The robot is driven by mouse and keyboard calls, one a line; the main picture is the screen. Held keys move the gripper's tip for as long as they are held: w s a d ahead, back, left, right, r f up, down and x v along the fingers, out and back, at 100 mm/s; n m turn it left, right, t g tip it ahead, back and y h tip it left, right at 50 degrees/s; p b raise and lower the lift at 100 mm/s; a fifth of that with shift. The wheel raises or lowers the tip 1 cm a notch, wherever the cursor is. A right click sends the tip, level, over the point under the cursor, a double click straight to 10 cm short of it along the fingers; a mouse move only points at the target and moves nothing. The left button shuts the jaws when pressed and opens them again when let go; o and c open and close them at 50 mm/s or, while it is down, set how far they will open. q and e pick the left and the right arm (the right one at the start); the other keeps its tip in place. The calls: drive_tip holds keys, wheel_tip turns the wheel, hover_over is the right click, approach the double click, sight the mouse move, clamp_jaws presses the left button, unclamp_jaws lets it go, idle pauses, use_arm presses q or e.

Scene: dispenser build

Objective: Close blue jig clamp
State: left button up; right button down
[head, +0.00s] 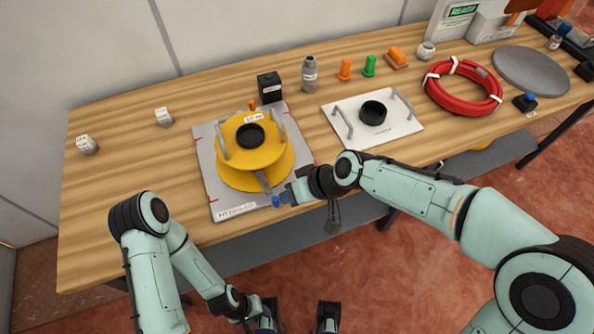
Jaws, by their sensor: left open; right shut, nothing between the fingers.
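The jig is a grey plate (226,203) on the wooden table, bearing a round yellow body (242,178) with a black opening and two grey handles. The blue clamp (276,201) shows as a small blue tip at the plate's front right edge. A grey bar (263,181) lies close to it against the yellow body; I cannot tell whether the clamp is open or closed. My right gripper (285,196) is shut and empty right beside the blue tip, partly hiding it; contact is unclear. My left gripper (297,318) is open and empty, low in front of the table.
A small orange part (252,105) is at the plate's back edge. A black box (269,87) and grey bottle (309,74) stand behind. A white plate (395,128) with a black ring is to the right, then a red hose coil (462,105). The table's left side is mostly clear.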

use_arm(q)
drive_tip(key=shift+f, duration=0.1)
use_arm(e)
drive_tip(key=shift+s+a, duration=0.3)
drive_tip(key=shift+s, duration=0.15)
idle(0.4)
use_arm(q)
drive_tip(key=shift+d, duration=0.1)
use_arm(e)
drive_tip(key=shift+d+f, duration=0.1)
